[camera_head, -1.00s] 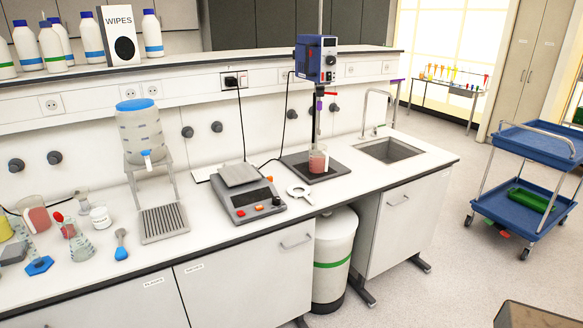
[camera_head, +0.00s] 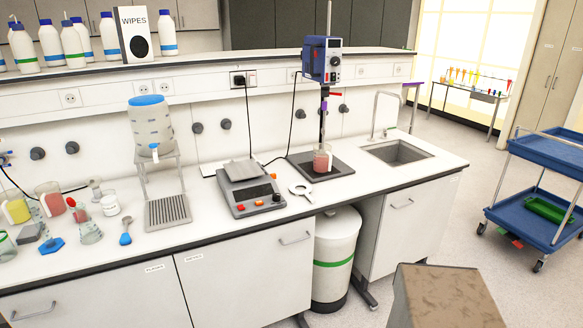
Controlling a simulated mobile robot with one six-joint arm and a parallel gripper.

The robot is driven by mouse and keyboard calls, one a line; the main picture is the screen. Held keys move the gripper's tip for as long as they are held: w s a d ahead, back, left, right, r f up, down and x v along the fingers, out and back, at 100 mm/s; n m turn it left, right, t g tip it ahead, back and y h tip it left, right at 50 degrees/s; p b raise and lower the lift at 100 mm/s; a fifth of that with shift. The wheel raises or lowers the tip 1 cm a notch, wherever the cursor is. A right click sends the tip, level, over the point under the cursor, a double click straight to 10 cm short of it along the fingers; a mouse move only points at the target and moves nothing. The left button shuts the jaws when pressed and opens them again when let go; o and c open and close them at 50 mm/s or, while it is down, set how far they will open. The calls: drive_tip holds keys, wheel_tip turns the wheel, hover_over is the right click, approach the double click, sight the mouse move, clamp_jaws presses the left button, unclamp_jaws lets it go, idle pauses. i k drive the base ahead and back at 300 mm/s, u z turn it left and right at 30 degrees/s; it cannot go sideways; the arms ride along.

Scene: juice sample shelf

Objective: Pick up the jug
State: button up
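Several clear vessels that could be the jug stand on the white bench. One with pink-red liquid (camera_head: 50,203) stands at the left, and one with yellow liquid (camera_head: 16,211) is beside it at the left edge. Another vessel with pink-red liquid (camera_head: 322,161) stands under the blue overhead stirrer (camera_head: 322,62), on its dark base plate. I cannot tell which of these is the jug. My gripper is not in view.
A balance (camera_head: 250,191), a water dispenser (camera_head: 151,128) on a stand and small flasks (camera_head: 84,223) occupy the bench (camera_head: 225,228). A brown-topped block (camera_head: 448,295) is at the lower right. A blue trolley (camera_head: 545,200) stands right. Floor between them is clear.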

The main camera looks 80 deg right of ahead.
sight(322, 157)
drive_tip(key=u, duration=0.75)
drive_tip(key=k, duration=2.75)
drive_tip(key=u, duration=0.05)
